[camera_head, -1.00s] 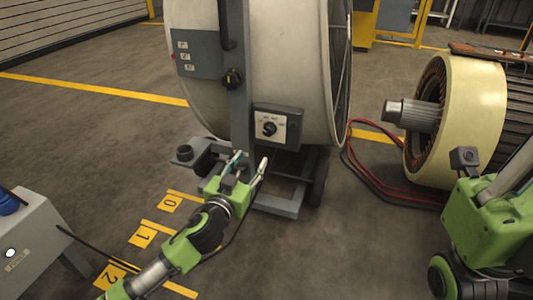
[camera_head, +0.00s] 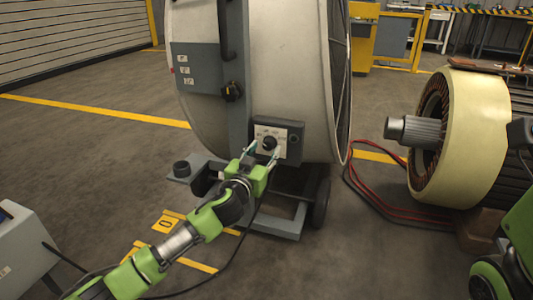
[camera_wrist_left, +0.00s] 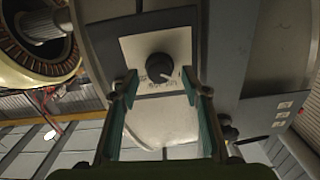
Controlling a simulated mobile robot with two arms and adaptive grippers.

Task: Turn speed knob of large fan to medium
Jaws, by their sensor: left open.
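The large fan (camera_head: 290,70) is a big pale drum on a grey wheeled stand. Its speed knob (camera_head: 269,143) is black with a light pointer line, on a white labelled plate in a dark control box (camera_head: 293,136). My left gripper (camera_head: 262,148) is at the box, just below the knob. In the left wrist view the knob (camera_wrist_left: 160,67) lies just beyond the tips of the open fingers (camera_wrist_left: 160,85), roughly centred between them. The fingers appear apart from the knob. The scale labels are too small to read. The right gripper is not visible; part of my right arm shows at the right edge.
A second dark knob (camera_head: 232,91) sits higher on the fan's grey post. A large motor (camera_head: 455,140) with a shaft stands to the right, with red and black cables (camera_head: 375,195) on the floor. A grey box (camera_head: 25,255) stands at lower left.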

